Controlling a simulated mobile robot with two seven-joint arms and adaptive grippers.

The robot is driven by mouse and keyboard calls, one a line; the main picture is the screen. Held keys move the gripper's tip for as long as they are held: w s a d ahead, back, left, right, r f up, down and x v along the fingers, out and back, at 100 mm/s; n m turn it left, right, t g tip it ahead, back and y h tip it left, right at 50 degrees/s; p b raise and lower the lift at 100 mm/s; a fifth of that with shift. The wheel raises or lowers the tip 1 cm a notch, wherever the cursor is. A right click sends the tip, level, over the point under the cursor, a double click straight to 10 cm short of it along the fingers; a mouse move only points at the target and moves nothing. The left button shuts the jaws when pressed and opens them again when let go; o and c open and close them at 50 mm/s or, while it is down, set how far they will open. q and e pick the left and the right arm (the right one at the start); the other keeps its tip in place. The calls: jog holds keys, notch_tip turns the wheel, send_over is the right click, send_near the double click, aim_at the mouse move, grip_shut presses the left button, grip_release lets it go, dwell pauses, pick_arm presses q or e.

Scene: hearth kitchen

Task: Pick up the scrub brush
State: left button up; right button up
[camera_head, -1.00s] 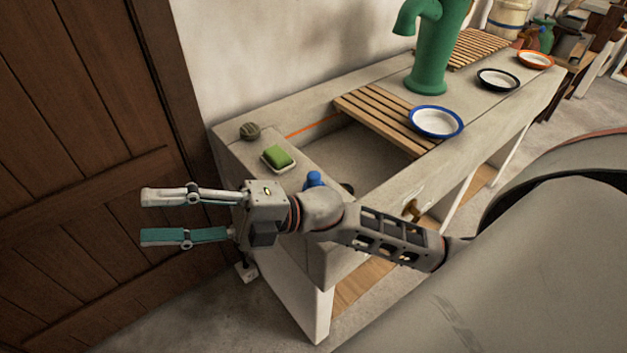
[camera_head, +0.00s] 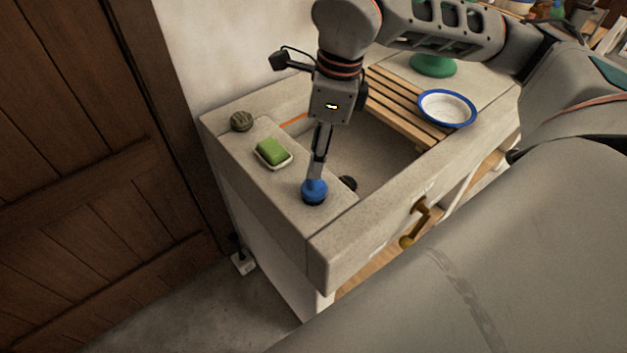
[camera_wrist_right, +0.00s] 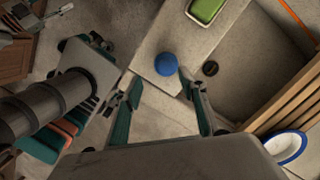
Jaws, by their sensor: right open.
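The scrub brush shows as a round blue knob (camera_head: 314,191) on a dark base, upright on the left ledge of the stone sink. Its blue top also shows in the right wrist view (camera_wrist_right: 167,64). My right gripper (camera_head: 316,177) points down over the brush. In the right wrist view its fingers (camera_wrist_right: 159,78) are spread, one tip close beside the knob and the other apart to the left. I cannot tell whether it touches.
A green soap on a white dish (camera_head: 287,163) and a round grey-green scrubber (camera_head: 241,121) stand further back on the ledge. A dark round drain (camera_head: 347,184) lies in the basin. A wooden rack (camera_head: 395,105) and a blue-rimmed plate (camera_head: 447,107) are to the right.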

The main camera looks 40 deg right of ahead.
aim_at(314, 186)
jog(key=shift+w+d+f, duration=0.1)
jog(key=shift+d+f, duration=0.05)
jog(key=shift+f, duration=1.05)
jog(key=shift+w+f, duration=0.2)
jog(key=shift+f, duration=0.65)
jog(key=shift+w+f, duration=0.15)
jog(key=shift+f, duration=0.75)
jog(key=shift+w+f, duration=0.2)
jog(key=shift+f, duration=0.65)
jog(key=c, duration=1.2)
